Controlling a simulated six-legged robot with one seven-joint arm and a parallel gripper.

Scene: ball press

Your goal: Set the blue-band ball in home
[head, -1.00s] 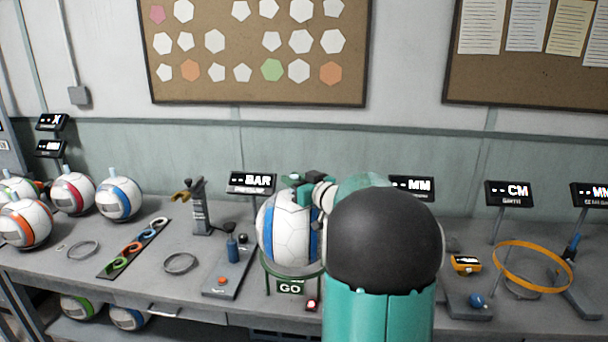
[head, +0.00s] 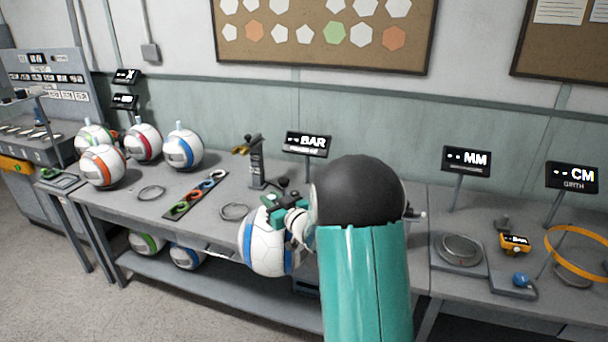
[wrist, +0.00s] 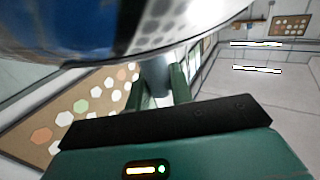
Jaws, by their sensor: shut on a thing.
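A white ball with a blue band (head: 262,246) hangs at the front edge of the bench, left of my arm. My gripper (head: 283,206) is shut on it at the top. In the wrist view the ball (wrist: 75,30) fills the upper left, and its grey stem (wrist: 158,75) is between my fingers (wrist: 160,95). Another blue-band ball (head: 182,150) stands on the bench at the back left. No place labelled home can be read. Two bare wire rings, a left one (head: 151,193) and a right one (head: 233,212), lie on the bench.
Red-band (head: 143,143), orange-band (head: 102,167) and green-band balls stand at the bench's left end. A strip of coloured rings (head: 195,195) lies between the wire rings. A post tool (head: 256,165) and BAR sign (head: 307,144) stand behind. Balls lie on the lower shelf (head: 220,283).

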